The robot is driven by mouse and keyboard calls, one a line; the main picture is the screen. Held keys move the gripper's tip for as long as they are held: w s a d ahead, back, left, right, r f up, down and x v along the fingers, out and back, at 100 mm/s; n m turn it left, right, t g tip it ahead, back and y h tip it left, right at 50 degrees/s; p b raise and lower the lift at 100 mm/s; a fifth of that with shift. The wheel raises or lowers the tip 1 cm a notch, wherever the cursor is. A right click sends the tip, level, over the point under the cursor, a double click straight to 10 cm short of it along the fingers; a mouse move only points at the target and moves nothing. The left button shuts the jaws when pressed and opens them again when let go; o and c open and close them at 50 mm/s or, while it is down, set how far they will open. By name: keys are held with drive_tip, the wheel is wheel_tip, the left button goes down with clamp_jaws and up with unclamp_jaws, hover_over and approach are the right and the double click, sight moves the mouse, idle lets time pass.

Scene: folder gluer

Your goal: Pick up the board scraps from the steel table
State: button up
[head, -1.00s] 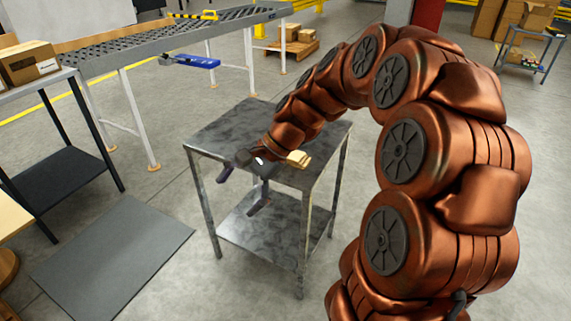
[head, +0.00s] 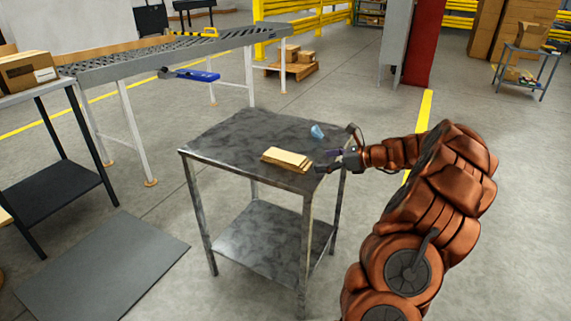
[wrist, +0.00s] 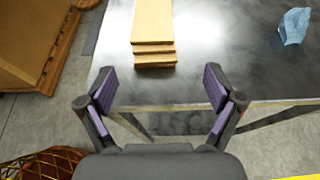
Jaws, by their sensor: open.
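The board scraps (head: 287,158) are a small stack of tan strips lying on the steel table (head: 225,143), near its front right edge. In the wrist view the stack (wrist: 153,30) lies ahead of my gripper (wrist: 158,88), in line with the gap between the fingers. My gripper is open and empty, with its purple-padded fingers apart on either side of the view. In the head view my gripper (head: 328,160) is at the table's right edge, to the right of the stack and apart from it.
A crumpled blue cloth or paper (head: 317,131) lies on the table near its back right corner and also shows in the wrist view (wrist: 293,26). A roller conveyor (head: 150,57) stands behind left. A grey mat (head: 105,262) lies on the floor at left.

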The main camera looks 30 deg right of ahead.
sight(309, 162)
drive_tip(key=shift+a+x, duration=0.15)
drive_tip(key=shift+x, duration=1.7)
drive_tip(key=shift+a+x, duration=0.15)
drive_tip(key=shift+x, duration=1.65)
drive_tip(key=shift+s+r, duration=0.1)
drive_tip(key=shift+s, duration=0.05)
drive_tip(key=c, duration=1.1)
